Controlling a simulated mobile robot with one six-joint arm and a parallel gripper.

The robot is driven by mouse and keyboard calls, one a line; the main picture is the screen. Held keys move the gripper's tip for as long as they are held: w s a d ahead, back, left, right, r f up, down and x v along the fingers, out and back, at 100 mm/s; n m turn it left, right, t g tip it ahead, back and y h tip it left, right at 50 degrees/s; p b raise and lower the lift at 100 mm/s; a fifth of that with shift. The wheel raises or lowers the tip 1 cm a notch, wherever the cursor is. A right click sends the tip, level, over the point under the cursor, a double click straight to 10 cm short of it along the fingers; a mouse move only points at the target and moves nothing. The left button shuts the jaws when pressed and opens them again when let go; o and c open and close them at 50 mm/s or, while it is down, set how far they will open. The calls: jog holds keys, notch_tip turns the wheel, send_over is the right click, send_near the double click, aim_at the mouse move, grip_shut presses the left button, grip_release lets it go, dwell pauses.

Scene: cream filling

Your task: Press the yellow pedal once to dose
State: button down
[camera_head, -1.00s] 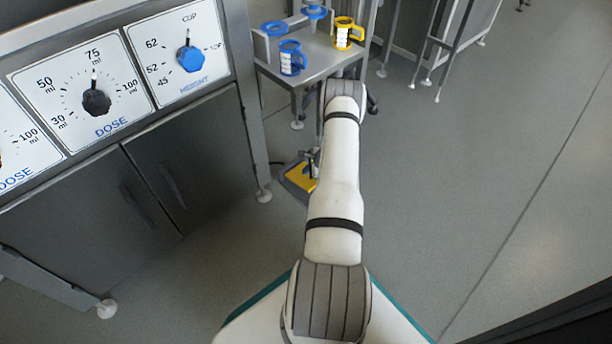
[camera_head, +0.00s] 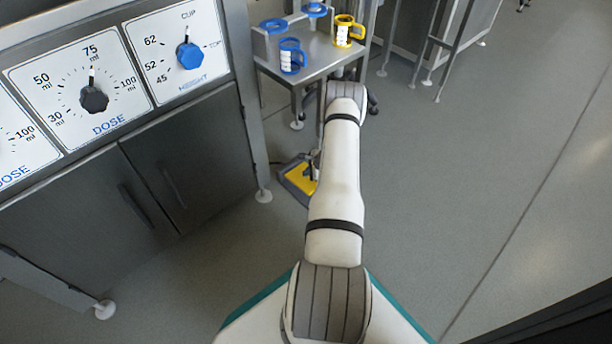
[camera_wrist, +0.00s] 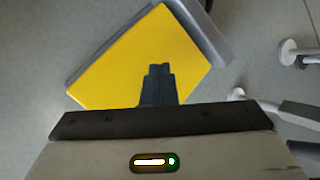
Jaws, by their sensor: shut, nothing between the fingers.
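The yellow pedal (camera_head: 302,181) sits in a grey frame on the floor, partly hidden behind my arm in the head view. In the wrist view the yellow pedal (camera_wrist: 120,60) fills much of the upper middle, with its grey frame along its upper right edge. My gripper (camera_wrist: 158,70) is shut and empty. In the head view the gripper is mostly hidden behind my forearm.
A metal cabinet (camera_head: 190,150) with dose and height dials stands at left. A small steel table (camera_head: 325,58) beyond the pedal holds blue and yellow cups (camera_head: 290,57). White table feet (camera_wrist: 288,48) show right of the pedal in the wrist view. The floor at right is clear.

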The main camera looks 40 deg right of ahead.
jog(key=shift+s+f, duration=0.35)
jog(key=shift+f, duration=0.5)
dwell(0.6)
jog(key=shift+r, duration=0.1)
jog(key=shift+w+r+p, duration=0.3)
jog(key=shift+r+p, duration=0.05)
jog(key=shift+r, duration=0.55)
jog(key=shift+w+r+p, duration=0.25)
jog(key=shift+r+p, duration=0.1)
jog(key=shift+r, duration=0.55)
jog(key=shift+r, duration=0.1)
jog(key=r+p, duration=0.1)
jog(key=r, duration=0.1)
jog(key=w+r+p, duration=0.1)
jog(key=r, duration=0.1)
jog(key=shift+w+a+r, duration=0.1)
jog(key=shift+r, duration=0.25)
